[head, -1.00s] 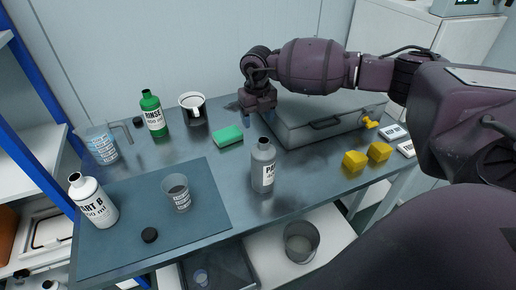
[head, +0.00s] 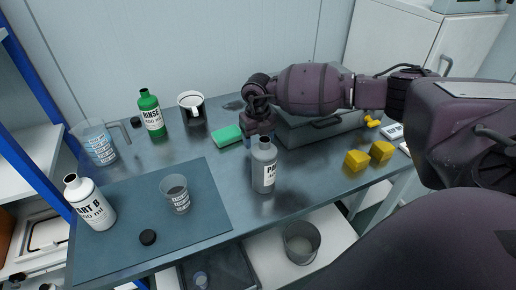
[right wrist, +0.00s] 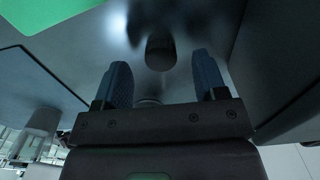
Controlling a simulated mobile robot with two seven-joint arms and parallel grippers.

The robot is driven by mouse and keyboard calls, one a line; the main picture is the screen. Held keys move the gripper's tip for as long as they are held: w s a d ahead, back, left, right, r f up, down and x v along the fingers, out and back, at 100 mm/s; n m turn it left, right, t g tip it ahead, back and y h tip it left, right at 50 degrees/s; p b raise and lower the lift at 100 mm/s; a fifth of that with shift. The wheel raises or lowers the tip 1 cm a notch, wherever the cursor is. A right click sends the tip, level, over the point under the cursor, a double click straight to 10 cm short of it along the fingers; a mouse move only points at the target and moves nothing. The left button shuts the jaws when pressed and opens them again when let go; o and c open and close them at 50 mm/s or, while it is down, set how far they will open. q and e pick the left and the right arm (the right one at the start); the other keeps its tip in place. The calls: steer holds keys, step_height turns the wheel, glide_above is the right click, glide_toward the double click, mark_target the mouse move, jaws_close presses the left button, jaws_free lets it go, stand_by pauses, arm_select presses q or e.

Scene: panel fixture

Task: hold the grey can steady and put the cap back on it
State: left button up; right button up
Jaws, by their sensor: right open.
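The grey can (head: 264,170), with a white label, stands upright on the table right of the mat; its dark top shows no cap. One small black cap (head: 148,237) lies on the mat, and another (head: 137,122) lies left of the green bottle. I cannot tell which belongs to the can. My right gripper (head: 258,135) is just behind the can's top, pointing down. In the right wrist view its two blue fingers (right wrist: 164,82) are apart, with a dark rounded shape beyond them that I cannot identify surely. My left gripper is not in view.
A white PART B bottle (head: 90,206) and a clear cup (head: 176,196) stand on the mat (head: 190,240). A green sponge (head: 227,135), a green RINSE bottle (head: 152,113), a mug (head: 191,107) and a jug (head: 98,146) stand behind. A grey case (head: 320,138) and yellow blocks (head: 357,160) are right.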

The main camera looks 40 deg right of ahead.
step_height(320, 180, down, 2)
steer(key=shift+f, duration=0.2)
steer(key=shift+r, duration=0.1)
steer(key=c, duration=1)
